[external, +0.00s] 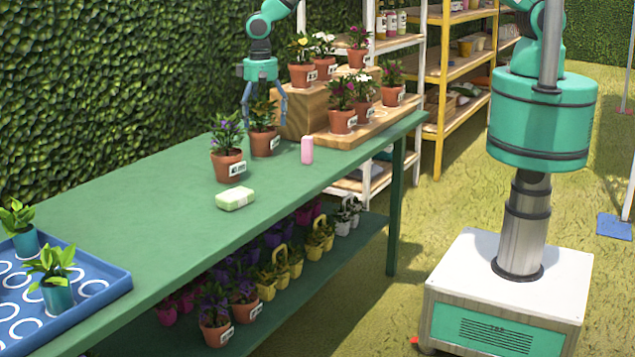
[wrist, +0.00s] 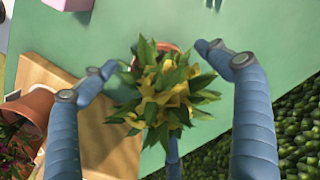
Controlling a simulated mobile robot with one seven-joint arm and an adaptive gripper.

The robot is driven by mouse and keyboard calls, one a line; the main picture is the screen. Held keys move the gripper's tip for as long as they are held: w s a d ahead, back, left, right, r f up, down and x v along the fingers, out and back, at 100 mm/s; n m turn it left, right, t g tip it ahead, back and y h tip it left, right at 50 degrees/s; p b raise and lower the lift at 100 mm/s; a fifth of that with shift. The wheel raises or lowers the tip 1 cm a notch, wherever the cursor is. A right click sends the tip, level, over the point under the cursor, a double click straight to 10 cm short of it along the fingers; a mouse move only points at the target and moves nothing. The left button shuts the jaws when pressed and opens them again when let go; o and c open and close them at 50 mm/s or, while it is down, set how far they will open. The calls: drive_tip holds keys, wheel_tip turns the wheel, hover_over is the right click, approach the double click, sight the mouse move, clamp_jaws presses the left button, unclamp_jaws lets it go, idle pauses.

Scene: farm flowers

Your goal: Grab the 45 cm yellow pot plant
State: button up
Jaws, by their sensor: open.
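The yellow-flowered plant in a terracotta pot (external: 264,142) stands on the green table, beside the wooden risers. In the wrist view its yellow blooms and green leaves (wrist: 160,92) lie between the fingers, and only a bit of the pot rim shows. My gripper (external: 264,105) points down over this plant. I cannot tell whether a finger touches the pot.
A purple-flowered pot (external: 227,165) stands close at the left. A pink bottle (external: 307,150) and a green-white block (external: 235,198) are nearby. Wooden risers (external: 298,112) with several potted flowers stand at the right.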

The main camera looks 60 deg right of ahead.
sight(262, 127)
drive_tip(key=shift+s+d+f, duration=0.1)
drive_tip(key=shift+f, duration=2.1)
drive_tip(key=shift+c, duration=0.5)
drive_tip(key=c, duration=1.5)
drive_tip(key=shift+r, duration=0.15)
drive_tip(key=shift+c, duration=0.2)
drive_tip(key=shift+r, duration=0.5)
drive_tip(key=shift+s+d+r, duration=0.1)
drive_tip(key=shift+r, duration=0.55)
drive_tip(key=shift+s+d+r, duration=0.1)
drive_tip(key=shift+r, duration=0.5)
drive_tip(key=s+d, duration=0.3)
drive_tip(key=s, duration=0.3)
drive_tip(key=s+d+r+p, duration=0.1)
drive_tip(key=s+d, duration=0.3)
drive_tip(key=s, duration=0.3)
drive_tip(key=shift+s+d+r, duration=0.15)
drive_tip(key=shift+s+d, duration=0.05)
drive_tip(key=shift+d, duration=0.1)
